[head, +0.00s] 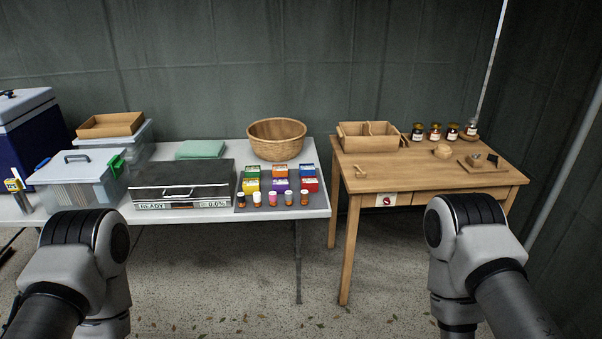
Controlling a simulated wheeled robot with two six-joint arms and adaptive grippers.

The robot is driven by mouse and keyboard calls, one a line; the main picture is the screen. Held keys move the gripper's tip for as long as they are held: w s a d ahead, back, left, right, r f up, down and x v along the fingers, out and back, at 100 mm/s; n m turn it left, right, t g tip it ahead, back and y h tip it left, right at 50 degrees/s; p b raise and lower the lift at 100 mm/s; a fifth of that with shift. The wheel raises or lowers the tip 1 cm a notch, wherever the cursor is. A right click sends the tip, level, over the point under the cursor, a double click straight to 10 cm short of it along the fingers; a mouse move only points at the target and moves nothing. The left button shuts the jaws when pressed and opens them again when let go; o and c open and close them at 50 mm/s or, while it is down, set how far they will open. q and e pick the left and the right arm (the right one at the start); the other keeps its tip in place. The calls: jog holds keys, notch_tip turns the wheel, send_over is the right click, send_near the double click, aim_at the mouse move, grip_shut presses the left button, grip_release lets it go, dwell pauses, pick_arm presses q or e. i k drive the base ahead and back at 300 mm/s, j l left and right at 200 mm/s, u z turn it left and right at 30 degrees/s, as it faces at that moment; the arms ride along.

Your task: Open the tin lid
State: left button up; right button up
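A wide, low dark box (180,181) with a handle on its front stands on the white table. Its top looks shut, and a strip along its front reads "READY" and "0.0%". It is the nearest match to a tin with a lid, but I cannot tell for certain that it is the tin. Small dark-lidded jars stand on the wooden table, one of them a jar (417,132) at the left of the row. Both my arms show at the bottom of the head view, but neither gripper is in view.
The white table (318,203) also holds a wicker basket (277,139), small coloured boxes and bottles on a grey mat, a clear bin (78,181) and a blue cooler (28,130). The wooden table (385,181) holds a wooden divided box (368,138). A floor gap separates the tables.

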aim_at(213, 178)
jog(key=i+j, duration=0.1)
jog(key=i, duration=1.05)
